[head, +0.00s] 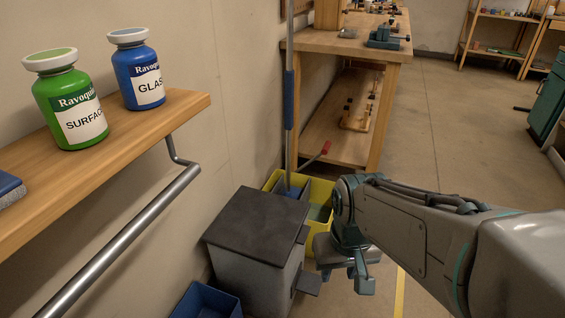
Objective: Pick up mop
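The mop (289,100) stands upright near the wall, a thin grey pole with a blue grip section. Its lower end goes down into a yellow bucket (322,188) behind a grey bin, and its head is mostly hidden. My gripper (345,280) points downward to the right of the bin and in front of the bucket, apart from the mop pole.
A grey bin with a dark lid (258,218) stands before the bucket. A blue container (207,302) is at the bottom. A wooden shelf (190,108) with two bottles and a metal rail are left. A workbench (345,42) is behind.

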